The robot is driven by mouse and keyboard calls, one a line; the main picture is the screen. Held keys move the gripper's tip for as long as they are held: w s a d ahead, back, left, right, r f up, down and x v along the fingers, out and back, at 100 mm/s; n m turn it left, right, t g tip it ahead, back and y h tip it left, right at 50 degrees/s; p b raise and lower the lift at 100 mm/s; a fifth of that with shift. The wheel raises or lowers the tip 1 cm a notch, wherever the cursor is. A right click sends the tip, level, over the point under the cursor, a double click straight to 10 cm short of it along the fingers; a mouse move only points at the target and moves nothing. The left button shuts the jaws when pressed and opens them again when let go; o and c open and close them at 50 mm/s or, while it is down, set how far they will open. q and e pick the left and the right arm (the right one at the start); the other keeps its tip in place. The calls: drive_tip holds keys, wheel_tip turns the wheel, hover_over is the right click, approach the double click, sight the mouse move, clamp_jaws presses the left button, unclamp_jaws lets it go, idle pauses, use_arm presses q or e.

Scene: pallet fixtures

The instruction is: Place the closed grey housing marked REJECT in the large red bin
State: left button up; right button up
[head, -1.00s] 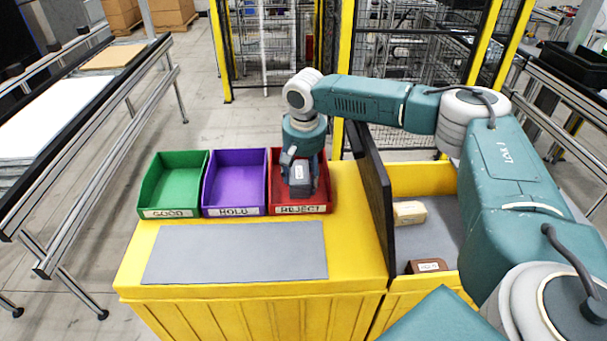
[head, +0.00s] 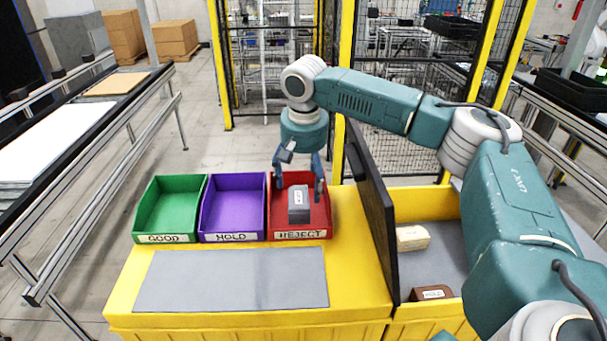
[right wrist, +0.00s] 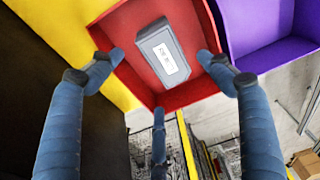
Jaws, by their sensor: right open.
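The grey housing (head: 298,206) with a white label lies inside the red bin (head: 300,235) marked REJECT. In the right wrist view the housing (right wrist: 163,55) rests in the red bin (right wrist: 196,93), apart from the bin's walls as far as I can see; its label is too small to read. My right gripper (head: 298,190) is open above the red bin, its fingers spread on either side of the housing and not gripping it. In the right wrist view the spread fingers (right wrist: 160,60) also show. My left gripper is not in view.
A purple HOLD bin (head: 232,237) and a green GOOD bin (head: 166,239) stand left of the red bin. A grey mat (head: 232,280) lies bare in front. A dark upright panel (head: 371,215) stands to the right, with a beige block (head: 412,238) and a brown block (head: 431,292) beyond it.

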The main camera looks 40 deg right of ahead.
sight(303, 202)
drive_tip(key=shift+s+a+r+b, duration=0.1)
drive_tip(key=shift+s+r+b, duration=0.1)
drive_tip(key=shift+r, duration=0.95)
drive_tip(key=shift+s+a+r+b, duration=0.1)
drive_tip(key=shift+r+b, duration=0.1)
drive_tip(key=shift+r, duration=0.9)
drive_tip(key=shift+f, duration=0.1)
